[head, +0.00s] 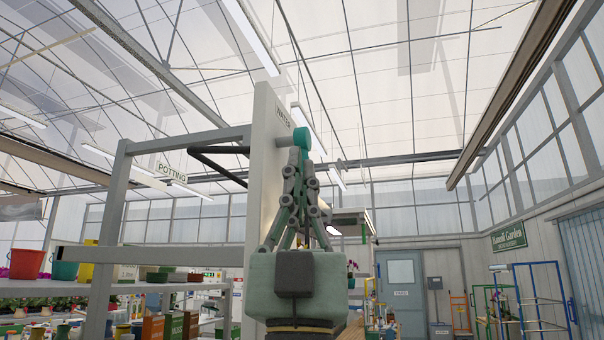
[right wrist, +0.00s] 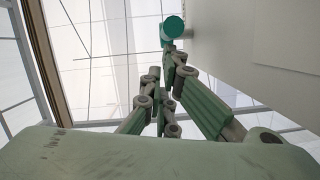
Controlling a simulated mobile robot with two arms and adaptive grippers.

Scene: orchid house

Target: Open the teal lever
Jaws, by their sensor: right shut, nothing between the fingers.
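The teal lever (head: 302,138) shows as a short rounded teal piece beside the top of a white panel (head: 266,190) marked WATER. In the right wrist view its round end (right wrist: 173,27) sticks out beside the pale panel face. My right gripper (head: 300,158) points up, with its fingertips just below the lever. It is shut with nothing in it. In the right wrist view its fingertips (right wrist: 172,50) overlap the lever's lower edge; I cannot tell if they touch. The gripper hides part of the lever. My left gripper is not in view.
A grey frame with a dark bent bar (head: 215,150) stands left of the panel. Shelves with pots, including a red pot (head: 27,263), are at the left. A grey door (head: 401,285) and coloured trolleys (head: 540,300) are at the back right. The air right of the panel is open.

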